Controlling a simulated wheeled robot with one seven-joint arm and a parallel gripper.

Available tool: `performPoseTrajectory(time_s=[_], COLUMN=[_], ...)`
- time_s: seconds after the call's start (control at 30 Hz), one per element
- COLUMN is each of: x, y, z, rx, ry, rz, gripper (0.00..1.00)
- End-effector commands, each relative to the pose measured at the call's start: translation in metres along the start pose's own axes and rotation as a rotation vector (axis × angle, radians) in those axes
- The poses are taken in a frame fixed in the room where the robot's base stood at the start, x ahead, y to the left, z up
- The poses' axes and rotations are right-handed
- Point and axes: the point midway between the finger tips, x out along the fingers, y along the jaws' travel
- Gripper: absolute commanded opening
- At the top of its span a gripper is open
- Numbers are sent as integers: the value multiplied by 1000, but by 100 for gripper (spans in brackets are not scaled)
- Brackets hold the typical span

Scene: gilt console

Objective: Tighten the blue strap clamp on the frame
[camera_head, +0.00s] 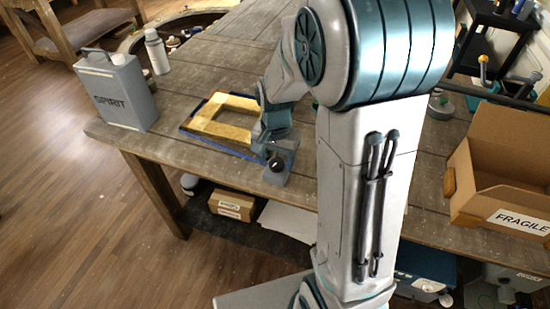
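A square gold-coloured frame (216,130) lies flat on the wooden workbench near its front edge, left of my arm. A blue strap (225,150) runs along its outer edge. A grey clamp block (283,157) sits at the frame's right front corner. A dark round knob (277,164) shows on it, facing the bench's front edge. My gripper (265,149) points down at this corner, right by the clamp and knob. Its fingertips are small and partly merge with the clamp, so I cannot tell whether they touch the knob or are open. My arm hides the bench right of the clamp.
A grey "SPIRIT" can (118,92) and a white bottle (157,52) stand left of the frame. An open "FRAGILE" cardboard box (500,165) stands at the right. Bench top behind the frame is mostly clear.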

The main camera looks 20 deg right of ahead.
Motion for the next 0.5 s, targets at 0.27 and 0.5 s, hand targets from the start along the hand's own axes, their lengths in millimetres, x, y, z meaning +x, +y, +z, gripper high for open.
performPoseTrajectory(time_s=[0.27, 0.5], x=[-8, -56], y=[0, 0], z=[-1, -2], rx=[1, 3], ry=[3, 5], rz=[-2, -4], gripper=[59, 59])
